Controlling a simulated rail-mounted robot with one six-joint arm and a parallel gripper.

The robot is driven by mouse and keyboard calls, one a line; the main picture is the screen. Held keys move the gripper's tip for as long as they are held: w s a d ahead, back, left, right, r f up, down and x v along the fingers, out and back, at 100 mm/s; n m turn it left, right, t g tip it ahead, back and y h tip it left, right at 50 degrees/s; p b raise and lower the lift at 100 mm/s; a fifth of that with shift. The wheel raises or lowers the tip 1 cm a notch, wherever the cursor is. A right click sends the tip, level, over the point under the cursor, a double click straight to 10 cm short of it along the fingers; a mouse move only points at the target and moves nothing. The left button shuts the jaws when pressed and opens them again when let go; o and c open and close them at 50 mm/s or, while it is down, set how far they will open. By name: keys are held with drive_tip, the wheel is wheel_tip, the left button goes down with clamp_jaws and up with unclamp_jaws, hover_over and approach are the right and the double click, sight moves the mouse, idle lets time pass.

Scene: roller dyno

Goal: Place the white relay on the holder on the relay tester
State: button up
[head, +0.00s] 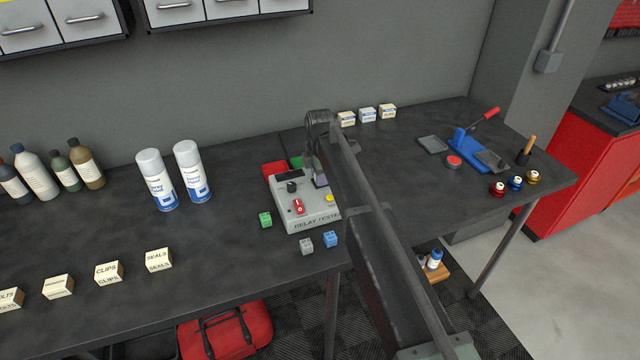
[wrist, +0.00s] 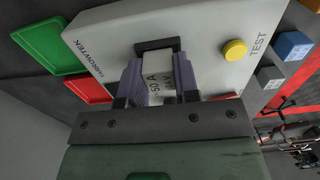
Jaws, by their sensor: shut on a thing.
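The white relay (wrist: 158,80), marked with "50 A" lettering, is between the two purple fingers of my gripper (wrist: 158,84) in the wrist view. My gripper is shut on it. The black holder (wrist: 150,45) on the pale grey relay tester (wrist: 205,35) shows just beyond the relay's far end, with its frame edging around that end. Whether the relay rests in the holder or hovers over it, I cannot tell. In the head view my gripper (head: 319,178) is over the right side of the relay tester (head: 285,207), and the relay is hidden there.
A green block (head: 265,220) sits left of the tester; grey (head: 306,246) and blue (head: 330,239) blocks sit in front. A red tray (head: 273,168) and a green tray (head: 296,162) lie behind it. Two spray cans (head: 157,181) stand further left. My arm crosses the bench's right half.

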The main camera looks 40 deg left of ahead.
drive_tip(key=shift+r, duration=0.2)
drive_tip(key=shift+f, duration=0.3)
drive_tip(key=o, duration=1)
drive_tip(key=shift+r, duration=0.1)
drive_tip(key=shift+c, duration=0.2)
wheel_tip(320, 180, up, 12)
drive_tip(key=p, duration=1.2)
drive_tip(key=shift+r, duration=0.2)
drive_tip(key=shift+d, duration=0.1)
